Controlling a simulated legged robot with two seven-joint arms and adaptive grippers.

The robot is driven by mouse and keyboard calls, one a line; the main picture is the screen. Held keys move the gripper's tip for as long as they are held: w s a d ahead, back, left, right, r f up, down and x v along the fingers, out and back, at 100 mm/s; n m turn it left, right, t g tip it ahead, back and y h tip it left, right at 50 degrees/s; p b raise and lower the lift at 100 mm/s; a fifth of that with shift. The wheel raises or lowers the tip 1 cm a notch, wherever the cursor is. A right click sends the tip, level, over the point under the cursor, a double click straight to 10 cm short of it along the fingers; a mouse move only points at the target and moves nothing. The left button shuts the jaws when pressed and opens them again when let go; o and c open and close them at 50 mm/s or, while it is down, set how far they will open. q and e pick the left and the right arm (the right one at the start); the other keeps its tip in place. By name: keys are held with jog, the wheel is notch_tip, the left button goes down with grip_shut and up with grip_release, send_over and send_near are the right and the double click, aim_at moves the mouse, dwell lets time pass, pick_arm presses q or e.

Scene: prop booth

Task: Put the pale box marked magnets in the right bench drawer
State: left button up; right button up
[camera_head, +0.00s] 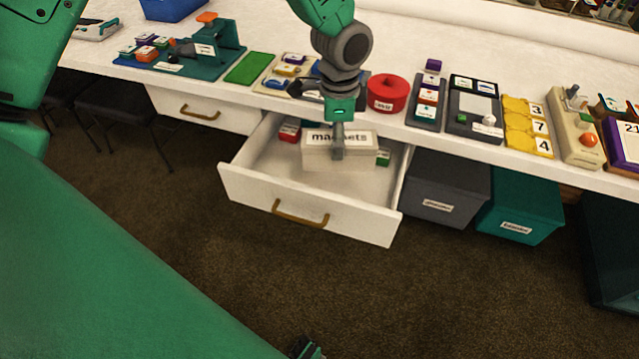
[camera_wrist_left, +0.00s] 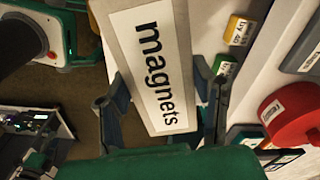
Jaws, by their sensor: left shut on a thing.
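The pale box marked magnets (camera_head: 313,158) is inside the outline of the open right bench drawer (camera_head: 285,200), toward its back. My left gripper (camera_head: 338,150) comes down from above and is shut on the box, one finger showing against its front face. In the left wrist view the box's magnets label (camera_wrist_left: 157,65) fills the middle, between the two fingers of my left gripper (camera_wrist_left: 163,115). I cannot tell whether the box's underside touches the drawer floor.
The left drawer (camera_head: 205,109) is shut. Grey (camera_head: 447,190) and teal (camera_head: 522,209) bins stand right. The drawer's front floor is clear.

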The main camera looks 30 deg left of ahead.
pick_arm(q)
jog(key=a+f+m+b, duration=0.1)
jog(key=a+f+m, duration=0.2)
jog(key=a+f, duration=0.1)
jog(key=shift+s+a+f, duration=0.15)
jog(key=f, duration=0.3)
jog(key=a+f+b, duration=0.1)
jog(key=f, duration=0.2)
jog(key=shift+a, duration=0.2)
jog(key=f, duration=0.3)
jog(key=shift+d+b, duration=0.35)
jog(key=shift+d, duration=0.05)
jog(key=shift+d+f+m, duration=0.1)
jog(key=shift+d+m, duration=0.05)
jog(key=shift+m, duration=0.15)
jog(key=o, duration=1.2)
jog(key=shift+a+f, duration=0.1)
jog(key=shift+a, duration=0.15)
jog(key=shift+o, duration=0.9)
jog(key=shift+a, duration=0.15)
pick_arm(e)
jog(key=f, duration=0.3)
jog(key=shift+s+d+f, duration=0.1)
jog(key=shift+d+f, duration=0.1)
jog(key=shift+d, duration=0.1)
